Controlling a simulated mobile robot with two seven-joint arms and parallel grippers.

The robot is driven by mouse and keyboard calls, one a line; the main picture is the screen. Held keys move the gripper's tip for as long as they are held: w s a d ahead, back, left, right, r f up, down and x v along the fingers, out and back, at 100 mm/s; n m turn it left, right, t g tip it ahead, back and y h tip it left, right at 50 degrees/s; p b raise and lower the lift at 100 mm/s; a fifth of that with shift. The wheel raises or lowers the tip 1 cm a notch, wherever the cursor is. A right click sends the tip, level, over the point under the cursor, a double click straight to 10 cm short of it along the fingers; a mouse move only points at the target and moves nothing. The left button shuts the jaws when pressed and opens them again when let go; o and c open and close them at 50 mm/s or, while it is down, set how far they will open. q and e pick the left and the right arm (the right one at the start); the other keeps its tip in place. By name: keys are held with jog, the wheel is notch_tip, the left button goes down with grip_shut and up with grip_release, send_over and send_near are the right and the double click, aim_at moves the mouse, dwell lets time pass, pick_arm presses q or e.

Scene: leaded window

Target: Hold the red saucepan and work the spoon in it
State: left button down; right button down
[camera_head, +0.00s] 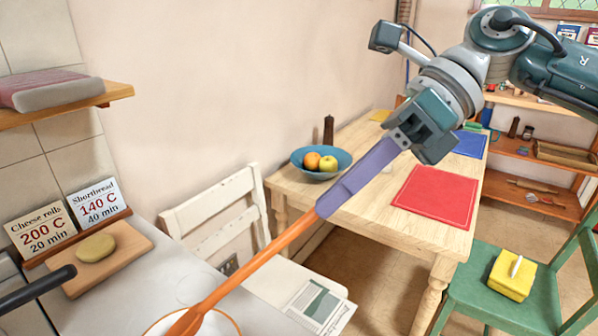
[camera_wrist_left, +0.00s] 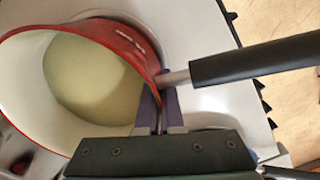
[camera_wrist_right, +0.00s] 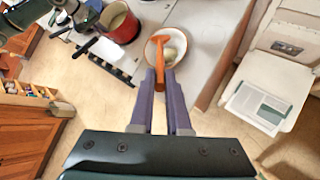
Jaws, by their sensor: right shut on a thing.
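The spoon (camera_head: 270,248) is long and orange and slants down to the left. My right gripper (camera_head: 385,150) is shut on its upper end. In the right wrist view its lower end (camera_wrist_right: 160,48) lies over a white bowl (camera_wrist_right: 151,50) with an orange rim, not the saucepan. The red saucepan (camera_wrist_left: 117,37), cream inside with pale yellowish contents, fills the left of the left wrist view. It also shows in the right wrist view (camera_wrist_right: 124,31), beside the bowl. My left gripper (camera_wrist_left: 159,98) has its fingers at the pan wall beside the black handle; their grip is unclear.
A dough piece (camera_head: 96,247) sits on a wooden board (camera_head: 135,243) at left, below recipe cards (camera_head: 97,203). Ahead stand a white chair (camera_head: 214,222) and a wooden table (camera_head: 375,228) with a blue fruit bowl (camera_head: 300,166) and red mat (camera_head: 435,198).

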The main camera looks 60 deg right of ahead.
jog(key=n, duration=0.4)
jog(key=shift+s+a+r+n+t+y, duration=0.1)
jog(key=shift+a+r+n+t+y, duration=0.1)
jog(key=shift+n+t+y, duration=0.15)
jog(key=shift+r, duration=1.95)
jog(key=w+a+n+g+y, duration=0.15)
jog(key=w+a, duration=0.35)
jog(key=a, duration=0.6)
jog(key=w+a+n+g, duration=0.15)
jog(key=w+a, duration=0.35)
jog(key=a, duration=0.7)
notch_tip(320, 180, down, 12)
jog(key=shift+d, duration=0.2)
jog(key=shift+f+n, duration=0.1)
jog(key=shift+n, duration=0.15)
jog(key=shift+w+a, duration=0.4)
jog(key=shift+a, duration=0.45)
jog(key=shift+w+a, duration=0.4)
jog(key=shift+a, duration=0.4)
dwell(0.4)
